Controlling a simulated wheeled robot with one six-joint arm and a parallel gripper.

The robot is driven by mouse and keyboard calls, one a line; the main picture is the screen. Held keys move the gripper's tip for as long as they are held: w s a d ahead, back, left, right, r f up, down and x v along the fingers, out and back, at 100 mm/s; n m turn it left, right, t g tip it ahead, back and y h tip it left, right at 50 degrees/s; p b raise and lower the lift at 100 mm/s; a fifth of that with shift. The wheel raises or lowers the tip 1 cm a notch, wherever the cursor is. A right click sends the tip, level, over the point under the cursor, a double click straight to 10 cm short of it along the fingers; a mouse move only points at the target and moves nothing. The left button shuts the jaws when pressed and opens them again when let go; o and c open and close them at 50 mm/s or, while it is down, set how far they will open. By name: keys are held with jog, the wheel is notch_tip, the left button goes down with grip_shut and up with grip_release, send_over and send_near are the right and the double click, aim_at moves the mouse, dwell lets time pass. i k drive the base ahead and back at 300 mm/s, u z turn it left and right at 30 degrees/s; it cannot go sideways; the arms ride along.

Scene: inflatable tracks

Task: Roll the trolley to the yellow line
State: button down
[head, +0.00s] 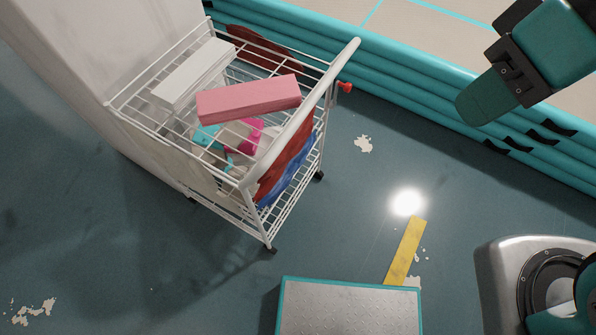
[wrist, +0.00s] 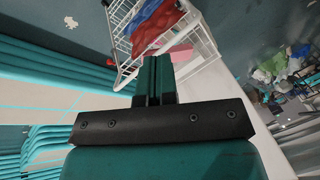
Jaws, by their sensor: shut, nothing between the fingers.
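The trolley (head: 258,200) is a white wire cart with two or more shelves, standing upright left of centre in the head view, beside a pale column. Its white push handle (head: 318,90) faces right. A pink box (head: 248,99) and a white box (head: 194,73) lie on its top. The trolley also shows at the top of the wrist view (wrist: 205,45). The yellow line (head: 404,251) is a short strip on the floor, lower right of the trolley and apart from it. My gripper (head: 474,108) is shut and empty, right of the handle and not touching it; its fingers also show in the wrist view (wrist: 153,78).
Teal inflatable tubes (head: 430,105) form a wall along the back right. A grey-topped, teal-edged platform (head: 350,308) stands at the bottom, beside the yellow line. Clear floor lies between trolley and line. The pale column (head: 105,45) borders the trolley's left. Loose clutter (wrist: 275,70) shows at right in the wrist view.

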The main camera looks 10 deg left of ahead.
aim_at(262, 163)
jog(key=u, duration=1.4)
jog(key=k, duration=0.8)
jog(key=z, duration=0.95)
jog(key=i, duration=0.5)
